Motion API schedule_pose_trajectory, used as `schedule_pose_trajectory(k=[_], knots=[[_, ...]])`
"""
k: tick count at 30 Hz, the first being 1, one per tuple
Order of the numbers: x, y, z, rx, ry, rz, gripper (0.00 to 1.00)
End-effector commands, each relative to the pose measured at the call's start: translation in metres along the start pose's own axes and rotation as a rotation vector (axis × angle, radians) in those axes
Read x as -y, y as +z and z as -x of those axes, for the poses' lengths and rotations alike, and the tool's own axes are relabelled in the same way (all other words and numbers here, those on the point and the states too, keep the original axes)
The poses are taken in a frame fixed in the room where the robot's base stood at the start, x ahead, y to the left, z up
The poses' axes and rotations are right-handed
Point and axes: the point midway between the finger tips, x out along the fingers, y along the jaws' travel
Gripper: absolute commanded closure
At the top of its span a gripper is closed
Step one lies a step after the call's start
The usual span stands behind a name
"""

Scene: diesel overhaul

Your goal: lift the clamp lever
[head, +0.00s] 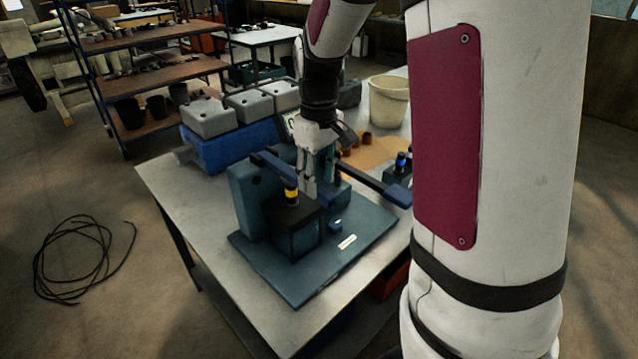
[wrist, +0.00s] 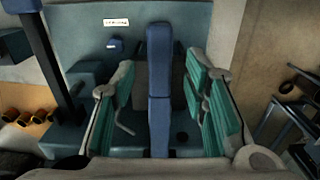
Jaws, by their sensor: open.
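A blue-grey clamp fixture (head: 325,255) stands on the metal table. A long blue bar, which looks like the clamp lever (wrist: 159,85), runs upright through the middle of the wrist view. My gripper (wrist: 162,82) is open, with one green-padded finger on each side of the bar and a visible gap to both. In the head view my gripper (head: 315,180) points down over the fixture, hiding part of it. A second lever, a dark rod with a blue handle (head: 397,194), sticks out to the right; its rod (wrist: 62,85) is left of my fingers in the wrist view.
The table's front-left surface (head: 205,225) is bare.

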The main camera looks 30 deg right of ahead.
Motion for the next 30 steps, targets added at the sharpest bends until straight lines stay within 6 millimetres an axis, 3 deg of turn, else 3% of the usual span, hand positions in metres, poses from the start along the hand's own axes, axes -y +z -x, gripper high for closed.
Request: schedule_pose_trajectory(k=[6,16,17,22,30], knots=[[0.0,0.0,-0.021,0.001,0.0,0.0,0.59],[0.0,0.0,-0.025,-0.001,0.0,0.001,0.59],[0.0,0.0,-0.025,-0.001,0.0,0.0,0.61],[0.0,0.0,-0.025,-0.001,0.0,0.0,1.0],[-0.001,0.0,-0.024,0.003,0.0,0.0,1.0]])
